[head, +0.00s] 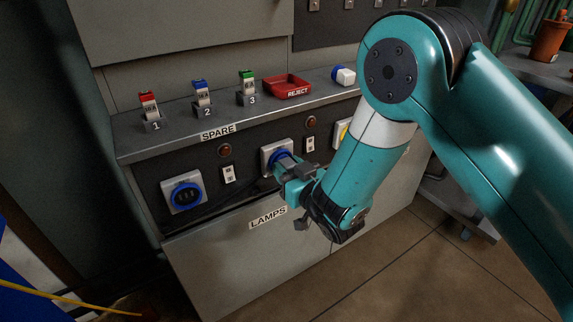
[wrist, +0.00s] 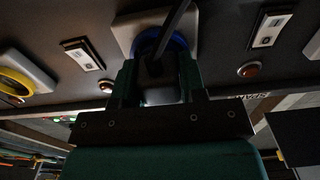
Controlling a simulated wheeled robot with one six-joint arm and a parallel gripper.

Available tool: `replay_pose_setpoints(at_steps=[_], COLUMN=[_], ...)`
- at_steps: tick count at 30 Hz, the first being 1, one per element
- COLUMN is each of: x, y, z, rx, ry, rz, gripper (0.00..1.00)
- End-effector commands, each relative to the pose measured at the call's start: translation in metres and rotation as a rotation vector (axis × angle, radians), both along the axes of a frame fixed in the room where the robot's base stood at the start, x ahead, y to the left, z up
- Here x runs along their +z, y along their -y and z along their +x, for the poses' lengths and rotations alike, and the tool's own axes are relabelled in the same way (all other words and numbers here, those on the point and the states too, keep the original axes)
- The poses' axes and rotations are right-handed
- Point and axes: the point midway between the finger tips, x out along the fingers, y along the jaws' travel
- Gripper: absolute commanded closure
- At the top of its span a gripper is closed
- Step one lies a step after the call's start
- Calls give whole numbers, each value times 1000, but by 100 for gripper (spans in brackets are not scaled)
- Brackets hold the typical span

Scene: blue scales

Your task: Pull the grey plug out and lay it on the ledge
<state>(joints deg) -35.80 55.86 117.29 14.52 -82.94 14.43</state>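The grey plug (wrist: 160,88) sits in the middle socket, which has a blue ring (wrist: 174,44) on a pale square plate; its dark cable (wrist: 176,22) shows in the wrist view. My gripper (head: 284,168) is at this socket in the head view and hides most of the plug. In the wrist view, my gripper's fingers (wrist: 160,82) lie close against both sides of the plug, with no clear gap. The ledge (head: 185,122) runs above the socket panel.
On the ledge stand red (head: 149,105), blue (head: 202,97) and green (head: 247,89) tagged pieces, a red REJECT tray (head: 287,86) and a blue-and-white piece (head: 343,76). An empty-looking blue socket (head: 184,194) is at left. A yellow-ringed socket (wrist: 20,84) is partly behind my arm in the head view.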

Motion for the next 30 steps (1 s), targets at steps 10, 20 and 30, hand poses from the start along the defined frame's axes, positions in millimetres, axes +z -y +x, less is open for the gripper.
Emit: replay_pose_setpoints(at_steps=[10, 20, 30], x=[-1, -1, -2], y=[1, 6, 12], z=[-1, -9, -18], rx=[0, 0, 0], ry=[1, 1, 1], rz=[1, 1, -1], gripper=[100, 100, 100])
